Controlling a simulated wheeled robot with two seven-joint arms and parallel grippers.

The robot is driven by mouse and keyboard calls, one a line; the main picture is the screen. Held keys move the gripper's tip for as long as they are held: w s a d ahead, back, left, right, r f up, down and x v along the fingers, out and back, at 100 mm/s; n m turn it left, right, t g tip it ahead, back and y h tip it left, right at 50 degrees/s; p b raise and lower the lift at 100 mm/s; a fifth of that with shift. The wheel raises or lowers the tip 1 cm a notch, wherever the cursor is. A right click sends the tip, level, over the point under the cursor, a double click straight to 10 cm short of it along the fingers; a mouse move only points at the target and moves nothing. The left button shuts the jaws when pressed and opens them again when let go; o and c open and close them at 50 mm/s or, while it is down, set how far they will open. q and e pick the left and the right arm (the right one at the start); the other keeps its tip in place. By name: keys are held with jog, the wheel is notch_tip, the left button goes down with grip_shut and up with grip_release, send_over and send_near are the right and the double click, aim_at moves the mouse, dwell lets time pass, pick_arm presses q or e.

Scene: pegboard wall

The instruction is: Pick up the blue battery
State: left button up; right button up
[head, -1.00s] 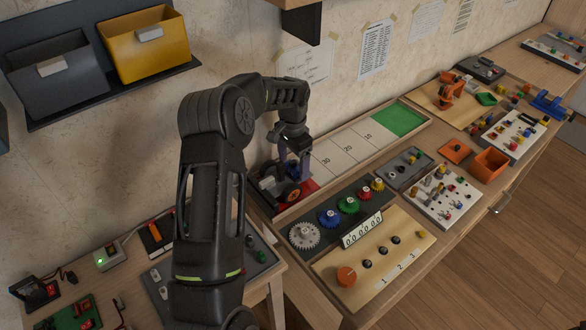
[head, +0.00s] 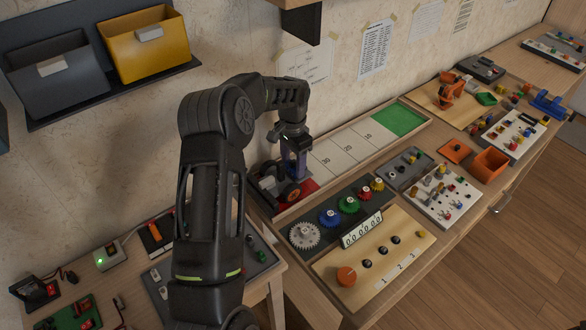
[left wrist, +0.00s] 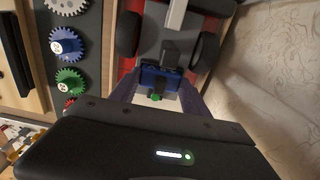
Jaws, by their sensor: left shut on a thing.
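The blue battery (left wrist: 150,76) shows in the left wrist view as a dark blue block at the end of a toy car (left wrist: 170,42) with black wheels. My left gripper (left wrist: 158,84) has its two fingers on either side of the block and is shut on it. In the head view the left gripper (head: 296,174) points down beside the car (head: 274,187), which stands on the red start end of the track. The battery cannot be made out in the head view. My right gripper is not in view.
The numbered track (head: 340,158) runs back to a green end zone (head: 397,118). A gear board (head: 330,217) lies in front of the car. The wall is close behind, and a dark bin and a yellow bin (head: 148,45) hang at upper left.

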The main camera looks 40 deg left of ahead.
aim_at(295, 162)
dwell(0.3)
pick_arm(q)
jog(key=shift+r+b, duration=0.4)
jog(key=shift+r, duration=0.4)
jog(key=shift+d+r+b, duration=0.25)
jog(key=shift+r+b, duration=0.15)
jog(key=shift+r, duration=0.5)
jog(key=s+d+b, duration=0.1)
jog(key=d, duration=0.4)
jog(key=s+d+b, duration=0.2)
jog(key=d, duration=0.3)
jog(key=s+d+b, duration=0.1)
jog(key=d, duration=0.5)
jog(key=shift+s, duration=0.4)
jog(key=shift+s+d, duration=0.15)
jog(key=shift+d, duration=0.25)
